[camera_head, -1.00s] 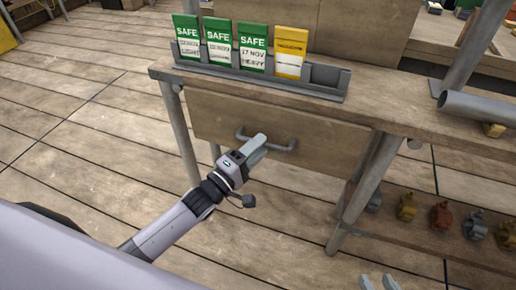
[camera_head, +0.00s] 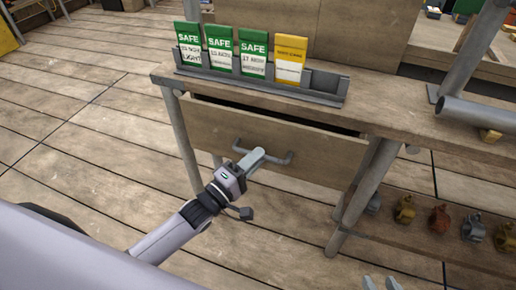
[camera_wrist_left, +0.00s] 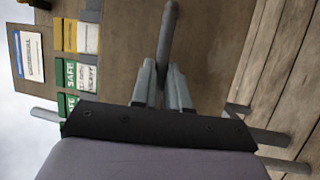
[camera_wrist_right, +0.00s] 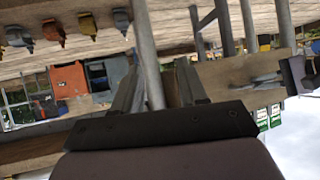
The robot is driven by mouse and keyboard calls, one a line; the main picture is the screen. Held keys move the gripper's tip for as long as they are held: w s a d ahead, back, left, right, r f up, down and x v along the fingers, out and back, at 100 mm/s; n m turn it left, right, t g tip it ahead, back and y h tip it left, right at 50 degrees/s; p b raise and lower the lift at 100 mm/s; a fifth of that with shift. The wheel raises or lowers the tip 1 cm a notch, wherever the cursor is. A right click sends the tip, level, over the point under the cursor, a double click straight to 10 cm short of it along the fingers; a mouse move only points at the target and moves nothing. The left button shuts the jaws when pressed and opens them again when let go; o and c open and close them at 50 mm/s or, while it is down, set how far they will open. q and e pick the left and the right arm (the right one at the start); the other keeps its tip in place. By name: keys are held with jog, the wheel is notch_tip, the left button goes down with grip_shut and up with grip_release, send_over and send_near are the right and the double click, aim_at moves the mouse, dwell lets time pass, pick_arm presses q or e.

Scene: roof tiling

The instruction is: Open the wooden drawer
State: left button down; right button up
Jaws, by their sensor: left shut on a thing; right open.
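The wooden drawer (camera_head: 225,122) hangs under the workbench top and stands partly pulled out, with a dark gap above its front. Its grey bar handle (camera_head: 284,159) is on the drawer front. My left gripper (camera_head: 254,158) is shut on the handle; in the left wrist view the handle bar (camera_wrist_left: 168,35) runs up from between the fingers. My right gripper (camera_head: 380,284) shows only its fingertips at the bottom edge of the head view. In the right wrist view it is open (camera_wrist_right: 158,80), with a grey table leg showing behind its fingers.
A grey rack (camera_head: 330,82) with green and yellow tag cards stands on the workbench (camera_head: 400,115). Bench legs (camera_head: 182,135) flank the drawer. A lower shelf (camera_head: 425,248) at the right holds several coloured clamps. The plank floor (camera_head: 90,150) at the left is clear.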

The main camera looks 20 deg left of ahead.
pick_arm(q)
jog(key=s+p, duration=0.6)
jog(key=s, duration=1)
jog(key=shift+a, duration=0.35)
pick_arm(e)
jog(key=shift+m+g+h, duration=0.3)
jog(key=shift+g, duration=0.1)
jog(key=r, duration=0.1)
jog(key=s+d+r, duration=0.1)
jog(key=d+r, duration=0.1)
jog(key=shift+s+r, duration=0.15)
jog(key=shift+s, duration=0.15)
pick_arm(q)
jog(key=c, duration=1.1)
grip_release()
pick_arm(e)
jog(key=shift+a, duration=0.1)
